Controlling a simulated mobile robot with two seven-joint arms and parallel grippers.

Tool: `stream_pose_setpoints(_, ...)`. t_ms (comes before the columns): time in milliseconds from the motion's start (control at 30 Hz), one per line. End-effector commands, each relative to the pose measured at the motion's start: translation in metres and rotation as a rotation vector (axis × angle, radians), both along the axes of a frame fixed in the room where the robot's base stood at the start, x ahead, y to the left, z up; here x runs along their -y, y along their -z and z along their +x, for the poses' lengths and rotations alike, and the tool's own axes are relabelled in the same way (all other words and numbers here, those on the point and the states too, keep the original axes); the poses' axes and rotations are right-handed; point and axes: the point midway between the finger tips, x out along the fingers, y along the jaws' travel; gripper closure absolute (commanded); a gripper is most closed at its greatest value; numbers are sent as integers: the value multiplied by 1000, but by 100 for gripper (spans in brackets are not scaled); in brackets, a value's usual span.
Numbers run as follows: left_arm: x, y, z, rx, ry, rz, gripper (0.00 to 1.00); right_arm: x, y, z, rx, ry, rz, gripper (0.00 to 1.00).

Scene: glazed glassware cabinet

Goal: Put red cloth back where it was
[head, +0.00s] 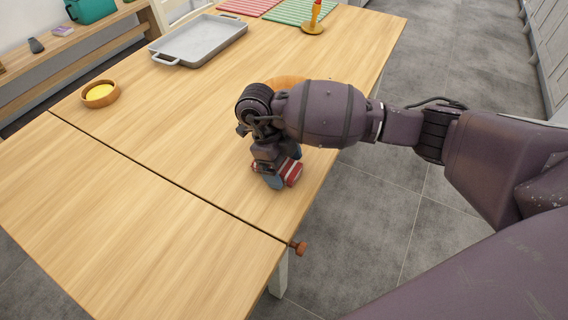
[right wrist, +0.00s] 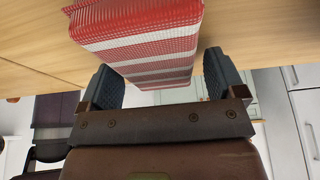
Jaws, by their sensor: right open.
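A red cloth with white stripes (head: 293,174), folded into a thick block, lies on the wooden table near its right edge. My right gripper (head: 274,179) points down over it and partly hides it. In the right wrist view the cloth (right wrist: 140,38) reaches between the two dark fingers of the right gripper (right wrist: 163,78). The fingers stand apart, one on each side of the cloth, and I see no clear grip on it. My left gripper is not in view.
A grey tray (head: 198,42), a bowl with yellow contents (head: 100,94) and a candle holder (head: 312,27) stand on the table (head: 150,190). Red (head: 250,6) and green (head: 298,11) striped mats lie at the far end. My arm partly hides a round wooden thing (head: 290,80). The near table is clear.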

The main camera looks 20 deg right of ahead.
Motion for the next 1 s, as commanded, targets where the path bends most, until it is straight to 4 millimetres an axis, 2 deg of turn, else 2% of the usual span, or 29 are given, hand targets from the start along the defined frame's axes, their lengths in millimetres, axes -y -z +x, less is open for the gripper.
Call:
stream_pose_setpoints(233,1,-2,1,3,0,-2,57,-2,-11,3,3,-1,0,11)
stream_pose_setpoints(700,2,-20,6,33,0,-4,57,-21,-90,28,6,0,1,11)
stream_pose_setpoints(833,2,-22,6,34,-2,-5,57,-25,-105,33,4,-1,0,11)
stream_pose_setpoints(1000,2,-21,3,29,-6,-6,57,-27,-113,36,1,1,-1,11)
